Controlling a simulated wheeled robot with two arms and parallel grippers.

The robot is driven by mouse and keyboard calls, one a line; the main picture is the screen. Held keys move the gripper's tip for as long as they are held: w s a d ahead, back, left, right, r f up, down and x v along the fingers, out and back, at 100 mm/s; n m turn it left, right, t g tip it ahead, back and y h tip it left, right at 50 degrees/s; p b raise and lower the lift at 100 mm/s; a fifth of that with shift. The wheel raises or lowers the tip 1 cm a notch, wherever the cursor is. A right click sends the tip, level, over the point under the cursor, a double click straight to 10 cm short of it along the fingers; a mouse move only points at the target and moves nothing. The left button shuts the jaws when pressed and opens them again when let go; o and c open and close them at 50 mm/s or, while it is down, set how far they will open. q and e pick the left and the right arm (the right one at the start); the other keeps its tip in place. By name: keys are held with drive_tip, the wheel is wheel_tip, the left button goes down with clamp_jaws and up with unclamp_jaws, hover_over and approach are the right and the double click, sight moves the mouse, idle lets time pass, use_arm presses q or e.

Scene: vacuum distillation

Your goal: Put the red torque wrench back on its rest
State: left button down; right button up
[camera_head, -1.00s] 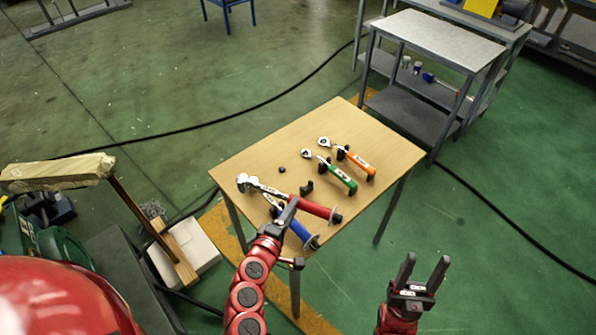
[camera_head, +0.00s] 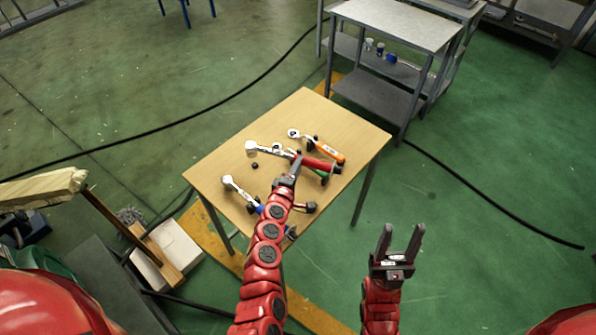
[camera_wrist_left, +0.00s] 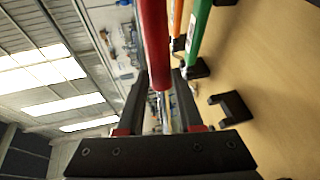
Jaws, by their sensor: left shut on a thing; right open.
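The red torque wrench (camera_head: 320,164) is held by its handle in my left gripper (camera_head: 295,166), which is shut on it. Its silver head points left. In the head view it overlaps the green wrench (camera_head: 324,179). In the left wrist view the red handle (camera_wrist_left: 154,40) runs between the fingers, apart from the tabletop. An empty black U-shaped rest (camera_wrist_left: 232,106) stands on the table there; my arm seems to hide it in the head view. A small black post (camera_head: 255,165) stands left of the gripper. My right gripper (camera_head: 400,245) is open and empty, beyond the table's front right side.
On the wooden table (camera_head: 225,160), the orange wrench (camera_head: 328,151) lies behind the red one. The blue wrench (camera_head: 249,199) lies in front, partly under my left arm. A grey metal table (camera_head: 395,25) stands at the back right. A black cable crosses the floor.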

use_arm(q)
drive_tip(key=f, duration=0.1)
drive_tip(key=f+b, duration=0.1)
drive_tip(key=f, duration=0.1)
drive_tip(key=shift+w+d+f, duration=0.1)
drive_tip(key=shift+w+d, duration=0.1)
drive_tip(key=shift+w, duration=0.05)
drive_tip(key=shift+w+a+f, duration=0.1)
drive_tip(key=shift+a, duration=0.05)
drive_tip(key=shift+b, duration=0.35)
